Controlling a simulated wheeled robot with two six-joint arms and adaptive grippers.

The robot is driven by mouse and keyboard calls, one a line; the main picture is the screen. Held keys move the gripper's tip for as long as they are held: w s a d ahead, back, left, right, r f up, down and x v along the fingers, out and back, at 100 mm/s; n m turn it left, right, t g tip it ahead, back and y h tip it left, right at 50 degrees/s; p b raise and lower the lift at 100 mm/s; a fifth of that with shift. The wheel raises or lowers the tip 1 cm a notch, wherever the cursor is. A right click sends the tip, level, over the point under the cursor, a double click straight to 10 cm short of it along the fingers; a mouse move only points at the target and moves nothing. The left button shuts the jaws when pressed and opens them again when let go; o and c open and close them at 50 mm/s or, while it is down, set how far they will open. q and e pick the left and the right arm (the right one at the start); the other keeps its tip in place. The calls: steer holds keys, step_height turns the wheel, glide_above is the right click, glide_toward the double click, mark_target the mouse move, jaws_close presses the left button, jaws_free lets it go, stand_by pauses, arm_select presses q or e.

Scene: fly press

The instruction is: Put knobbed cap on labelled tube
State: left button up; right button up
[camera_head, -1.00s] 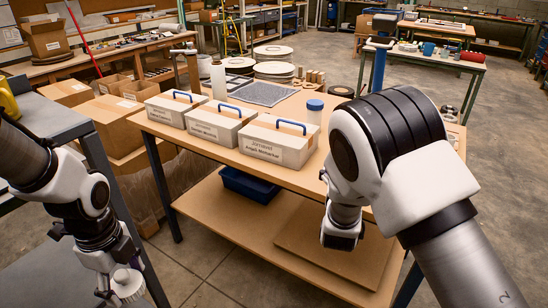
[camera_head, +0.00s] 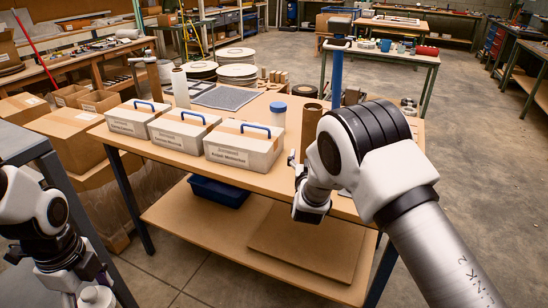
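I cannot clearly pick out the knobbed cap or the labelled tube. A brown tube (camera_head: 310,122) stands upright on the table, partly hidden by my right arm; no label shows on it. A white rounded object (camera_head: 97,297) is at the bottom left, cut off by the frame edge, just below my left gripper (camera_head: 88,281); I cannot tell whether it is held. My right gripper (camera_head: 294,162) is small and mostly hidden by my own arm, at the table's front edge near the brown tube. Its fingers cannot be read as open or shut.
Three white labelled boxes with blue handles, the nearest (camera_head: 244,147), line the wooden table (camera_head: 275,184). A blue-lidded jar (camera_head: 278,114) stands behind them. A white roll (camera_head: 180,88) is further back. A blue bin (camera_head: 220,190) sits on the lower shelf.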

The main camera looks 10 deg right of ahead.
steer(key=p+x, duration=0.1)
steer(key=x, duration=0.4)
steer(key=shift+s, duration=0.1)
steer(key=shift+c, duration=0.7)
steer(key=c, duration=1.4)
